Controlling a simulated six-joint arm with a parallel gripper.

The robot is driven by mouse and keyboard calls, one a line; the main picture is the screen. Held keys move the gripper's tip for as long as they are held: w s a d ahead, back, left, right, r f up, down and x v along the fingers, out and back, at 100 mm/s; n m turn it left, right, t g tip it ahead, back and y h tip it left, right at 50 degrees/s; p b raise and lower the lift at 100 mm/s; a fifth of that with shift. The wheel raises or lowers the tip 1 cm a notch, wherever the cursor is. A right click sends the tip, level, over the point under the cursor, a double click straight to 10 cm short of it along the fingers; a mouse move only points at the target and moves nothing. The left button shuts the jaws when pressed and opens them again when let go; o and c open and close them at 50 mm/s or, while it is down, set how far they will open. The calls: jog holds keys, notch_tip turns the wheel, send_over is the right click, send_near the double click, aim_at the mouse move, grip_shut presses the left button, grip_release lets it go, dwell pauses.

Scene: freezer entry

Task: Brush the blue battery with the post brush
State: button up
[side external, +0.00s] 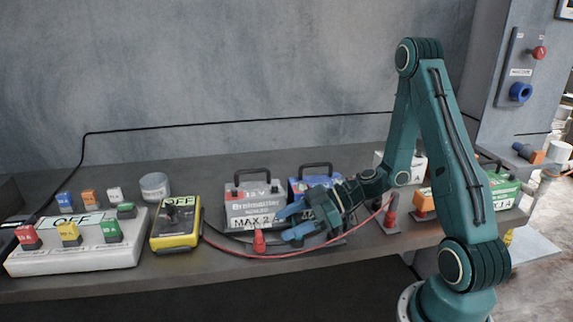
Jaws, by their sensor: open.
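The blue battery (304,188) stands in the middle of the bench, with a dark handle on top. My gripper and wrist hide much of its front. My gripper (287,224) is low in front of the grey and blue batteries, with its blue-tipped fingers apart and pointing left. I see nothing between the fingers. Whether it touches either battery cannot be told. I cannot pick out the post brush for certain in this view.
A grey battery (255,204) stands left of the blue one. A red clamp (259,241) and a red cable lie by my fingers. A yellow meter (176,225) and a white block (75,247) with coloured plugs stand left. A green battery (503,187) is right.

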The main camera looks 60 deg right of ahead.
dwell(0.5)
jog(key=c, duration=1.1)
jog(key=shift+r, duration=0.15)
notch_tip(320, 180, up, 20)
dwell(0.5)
jog(key=shift+r, duration=0.15)
dwell(0.7)
jog(key=shift+r, duration=0.4)
jog(key=shift+r, duration=0.65)
jog(key=shift+r, duration=0.65)
